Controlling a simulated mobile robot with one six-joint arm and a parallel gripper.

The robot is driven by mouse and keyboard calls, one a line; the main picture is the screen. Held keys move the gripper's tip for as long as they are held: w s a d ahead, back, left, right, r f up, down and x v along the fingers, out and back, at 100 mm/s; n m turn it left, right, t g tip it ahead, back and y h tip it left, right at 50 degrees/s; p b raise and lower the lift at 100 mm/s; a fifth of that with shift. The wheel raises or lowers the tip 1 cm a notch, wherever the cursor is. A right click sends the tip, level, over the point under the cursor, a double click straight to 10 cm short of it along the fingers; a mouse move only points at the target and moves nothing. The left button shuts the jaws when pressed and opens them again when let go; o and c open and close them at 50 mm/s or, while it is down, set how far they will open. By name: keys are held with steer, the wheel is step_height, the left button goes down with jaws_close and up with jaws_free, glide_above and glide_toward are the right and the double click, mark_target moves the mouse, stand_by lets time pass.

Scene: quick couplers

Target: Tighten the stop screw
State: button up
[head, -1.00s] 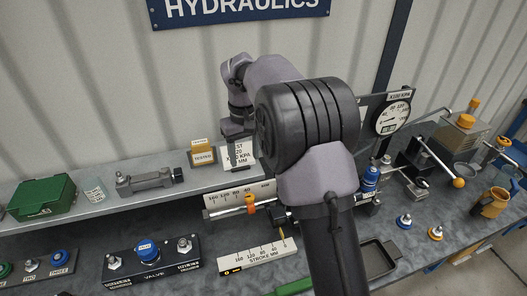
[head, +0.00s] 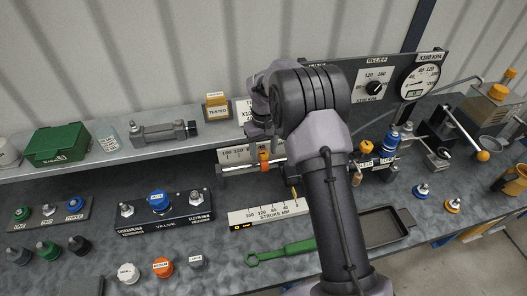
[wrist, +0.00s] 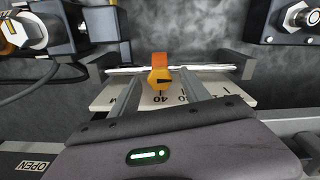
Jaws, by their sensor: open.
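An orange stop with a darker-marked front face (wrist: 160,80) sits on a bright rod in the wrist view, above a white scale plate (wrist: 112,96). I take its front knob to be the stop screw. In the head view the orange stop (head: 264,161) shows just below my wrist, on the rod over the shelf-edge scale. My gripper (wrist: 158,76) is open. Its two fingers point toward the stop, one to each side of it in the picture; contact cannot be told. In the head view my arm hides most of the gripper.
The rod runs between dark end brackets (wrist: 246,66). Fittings (wrist: 22,32) stand at upper left. In the head view, a green wrench (head: 285,250) and dark tray (head: 375,228) lie on the bench below. A gauge panel (head: 388,78) stands right of my arm.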

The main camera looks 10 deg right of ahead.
jaws_close()
steer(key=shift+m, duration=0.4)
steer(key=m, duration=0.4)
steer(key=shift+m+b, duration=0.3)
steer(key=shift+m, duration=0.1)
steer(key=m+b, duration=0.1)
steer(key=m, duration=0.5)
steer(key=shift+d, duration=0.1)
steer(key=m+b, duration=0.2)
steer(key=m, duration=0.4)
steer(key=shift+m, duration=0.4)
steer(key=m+b, duration=0.1)
steer(key=m, duration=0.4)
steer(key=shift+s, duration=0.1)
steer(key=shift+r+m, duration=0.1)
steer(key=shift+m, duration=0.3)
